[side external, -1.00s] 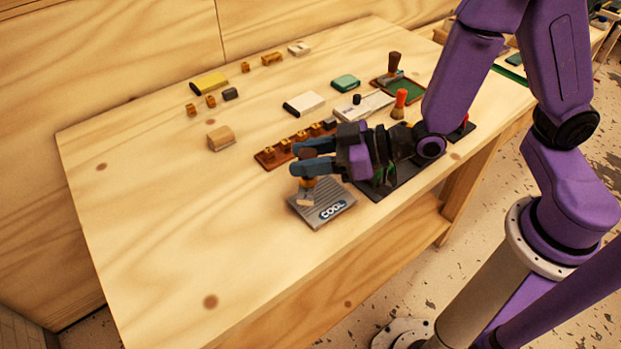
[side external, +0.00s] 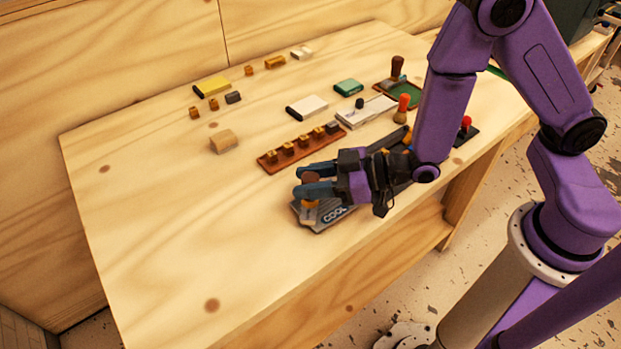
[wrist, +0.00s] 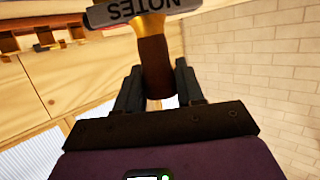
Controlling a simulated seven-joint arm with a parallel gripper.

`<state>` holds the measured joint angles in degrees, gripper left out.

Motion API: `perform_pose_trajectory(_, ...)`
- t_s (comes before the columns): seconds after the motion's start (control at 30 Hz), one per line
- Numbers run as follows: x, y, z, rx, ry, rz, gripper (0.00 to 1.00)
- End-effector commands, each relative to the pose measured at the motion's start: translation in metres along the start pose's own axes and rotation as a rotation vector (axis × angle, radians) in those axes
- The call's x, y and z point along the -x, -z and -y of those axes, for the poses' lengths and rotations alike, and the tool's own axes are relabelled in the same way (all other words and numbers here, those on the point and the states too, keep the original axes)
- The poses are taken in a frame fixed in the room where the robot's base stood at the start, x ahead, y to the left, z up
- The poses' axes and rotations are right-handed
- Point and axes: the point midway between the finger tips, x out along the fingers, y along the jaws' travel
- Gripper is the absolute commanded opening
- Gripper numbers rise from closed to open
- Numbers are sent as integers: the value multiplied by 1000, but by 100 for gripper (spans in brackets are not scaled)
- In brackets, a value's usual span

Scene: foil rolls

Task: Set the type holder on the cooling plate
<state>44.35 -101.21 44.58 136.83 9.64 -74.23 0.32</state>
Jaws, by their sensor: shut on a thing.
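The type holder (wrist: 156,70) has a brown handle, a brass collar and a grey head lettered "NOTES". My gripper (side external: 314,181) is shut on its brown handle, with one finger on each side in the wrist view (wrist: 158,88). In the side view the holder's head (side external: 309,215) is low over the left part of the grey ribbed cooling plate (side external: 328,225), marked "COOL". I cannot tell whether the head touches the plate. My gripper hides the plate's back part and some of its label.
A brown rack (side external: 278,158) with several brass pieces lies just behind my gripper. A wooden block (side external: 223,142), a white foil roll or pad (side external: 308,107) and stamps with red knobs (side external: 402,108) stand farther back. The table's front left is clear.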

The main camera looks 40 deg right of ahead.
Motion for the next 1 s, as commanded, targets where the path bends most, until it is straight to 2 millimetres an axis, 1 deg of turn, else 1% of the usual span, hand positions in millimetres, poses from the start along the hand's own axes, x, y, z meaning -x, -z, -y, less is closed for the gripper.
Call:
perform_pose_trajectory(0.07,-1,-2,0,0,0,-1,0)
perform_pose_trajectory(0.1,-1,-3,0,0,0,1,44)
perform_pose_trajectory(0.17,-1,-2,0,0,0,1,63)
perform_pose_trajectory(0.47,-1,-2,0,0,0,0,63)
perform_pose_trajectory(0.57,0,2,0,0,0,-1,63)
perform_pose_trajectory(0.67,10,1,0,0,0,2,63)
perform_pose_trajectory(0.77,26,1,0,1,0,3,63)
perform_pose_trajectory(0.9,55,1,-1,1,0,1,63)
perform_pose_trajectory(1.0,60,1,-2,-1,-2,0,63)
